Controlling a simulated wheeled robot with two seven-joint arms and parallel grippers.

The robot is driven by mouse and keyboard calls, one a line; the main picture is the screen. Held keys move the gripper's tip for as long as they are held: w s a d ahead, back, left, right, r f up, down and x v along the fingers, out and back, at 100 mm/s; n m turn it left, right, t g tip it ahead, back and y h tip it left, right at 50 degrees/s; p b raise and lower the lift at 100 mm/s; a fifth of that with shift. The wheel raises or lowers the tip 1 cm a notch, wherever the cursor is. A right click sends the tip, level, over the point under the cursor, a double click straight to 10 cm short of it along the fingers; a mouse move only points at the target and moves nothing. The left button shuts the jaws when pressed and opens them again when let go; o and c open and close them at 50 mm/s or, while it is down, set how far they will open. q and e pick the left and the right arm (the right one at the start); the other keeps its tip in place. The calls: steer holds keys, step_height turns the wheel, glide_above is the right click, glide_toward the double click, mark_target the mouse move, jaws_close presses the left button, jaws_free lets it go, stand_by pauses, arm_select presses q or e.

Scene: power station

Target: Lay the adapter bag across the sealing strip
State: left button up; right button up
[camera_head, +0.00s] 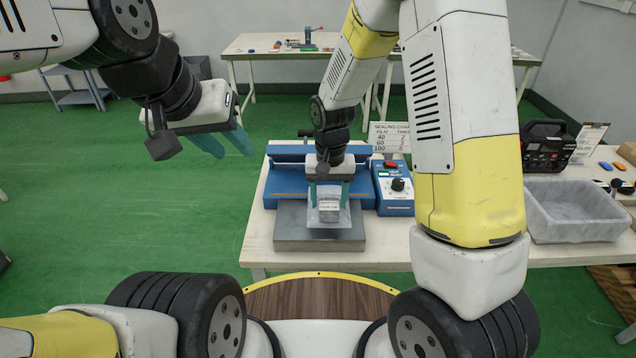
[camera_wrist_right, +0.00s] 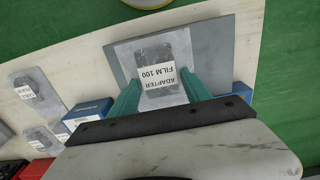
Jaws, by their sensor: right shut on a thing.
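The adapter bag (camera_head: 328,217) is a clear bag with a dark item and a white label; the label reads "ADAPTER FILM 100" in the right wrist view (camera_wrist_right: 157,78). My right gripper (camera_head: 328,190) is shut on its edge between teal fingers, also in the right wrist view (camera_wrist_right: 157,92). The bag is over the grey plate (camera_head: 290,237) in front of the blue sealer (camera_head: 290,188); whether it touches the plate is unclear. The sealing strip (camera_head: 290,195) runs across the sealer, partly hidden by my gripper. My left gripper (camera_head: 222,143) is open, empty, over the floor.
A control box with a dial (camera_head: 396,187) stands right of the sealer, with a sealing chart (camera_head: 392,136) behind. A grey bin (camera_head: 572,212) and black device (camera_head: 545,145) are further right. Other bags (camera_wrist_right: 37,90) lie on the table in the right wrist view.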

mark_target(319, 201)
steer(key=w+a, duration=0.2)
steer(key=w, duration=0.1)
steer(key=shift+w+a+f, duration=0.1)
steer(key=shift+w+f, duration=0.05)
steer(key=shift+f, duration=0.05)
steer(key=shift+w+a+f, duration=0.15)
steer(key=shift+w+f, duration=0.05)
steer(key=shift+f, duration=1.55)
steer(key=o, duration=1.5)
steer(key=shift+f, duration=0.15)
steer(key=shift+c, duration=0.2)
step_height(319, 201, up, 12)
steer(key=s+d+r+t+y, duration=0.1)
steer(key=s+d+r, duration=0.25)
steer(key=r, duration=0.25)
steer(key=s+d+r+t+y, duration=0.1)
steer(key=s+d+r, duration=0.2)
steer(key=d+r, duration=0.3)
steer(key=s+d+r+t, duration=0.2)
steer(key=s+r, duration=0.1)
steer(key=s, duration=0.3)
steer(key=s+d+r+t, duration=0.2)
steer(key=s+r, duration=0.1)
steer(key=s, duration=0.4)
steer(key=shift+d+r+n, duration=0.2)
steer(key=shift+d+n, duration=0.1)
steer(key=shift+d, duration=0.1)
